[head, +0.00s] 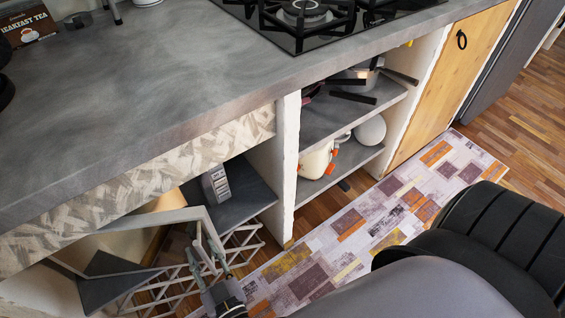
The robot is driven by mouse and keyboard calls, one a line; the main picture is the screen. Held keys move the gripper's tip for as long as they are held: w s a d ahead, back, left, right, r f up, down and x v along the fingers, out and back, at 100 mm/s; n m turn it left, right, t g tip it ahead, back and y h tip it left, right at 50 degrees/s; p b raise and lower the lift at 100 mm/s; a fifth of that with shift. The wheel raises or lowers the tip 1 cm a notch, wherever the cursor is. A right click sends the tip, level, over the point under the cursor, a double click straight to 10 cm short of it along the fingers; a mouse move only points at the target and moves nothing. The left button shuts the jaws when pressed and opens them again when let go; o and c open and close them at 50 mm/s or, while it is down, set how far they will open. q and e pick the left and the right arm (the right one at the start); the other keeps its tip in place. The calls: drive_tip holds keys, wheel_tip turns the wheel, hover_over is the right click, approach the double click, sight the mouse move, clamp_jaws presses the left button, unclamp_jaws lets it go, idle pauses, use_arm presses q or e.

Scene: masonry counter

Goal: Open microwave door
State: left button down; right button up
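A grey box with a column of buttons (216,183), which looks like the microwave's control panel, shows in the open bay under the counter. A light grey angled frame (150,218) stands out to its left and may be the microwave door standing open. Most of the microwave is hidden under the counter edge. My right gripper (208,252) is at the near end of this frame, close to it or touching it. Its fingers are small and overlap the frame, so I cannot tell how far they are open. My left gripper is not in view.
The grey counter (150,80) overhangs the bay. A white lattice (170,290) stands low around the gripper. Shelves with pots (318,160) are to the right, then a wooden cabinet door (455,75). A patterned rug (370,225) covers the floor in front. A gas hob (305,15) is on top.

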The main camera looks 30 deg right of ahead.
drive_tip(key=w+d+n+y+b, duration=0.2)
drive_tip(key=w+y+b, duration=0.1)
drive_tip(key=w, duration=0.5)
drive_tip(key=w+d+n+y+b, duration=0.1)
drive_tip(key=w+d+y+b, duration=0.15)
drive_tip(key=w, duration=0.55)
drive_tip(key=r+p+v, duration=0.1)
drive_tip(key=p+v, duration=0.2)
drive_tip(key=v, duration=1.5)
drive_tip(key=s+d+f+g+p, duration=0.2)
drive_tip(key=f+g+p, duration=0.1)
drive_tip(key=f, duration=0.3)
drive_tip(key=s+d+f+n+g+h+p, duration=0.1)
drive_tip(key=s+d+f+g+p, duration=0.1)
drive_tip(key=f+p, duration=0.3)
drive_tip(key=s+d+f+n+g+h+p, duration=0.1)
drive_tip(key=s+d+f+g+p, duration=0.1)
drive_tip(key=f, duration=0.5)
drive_tip(key=shift+s+d+g+p, duration=0.3)
drive_tip(key=shift+s+g+p, duration=0.35)
drive_tip(key=shift+g+p, duration=0.35)
drive_tip(key=shift+f, duration=0.1)
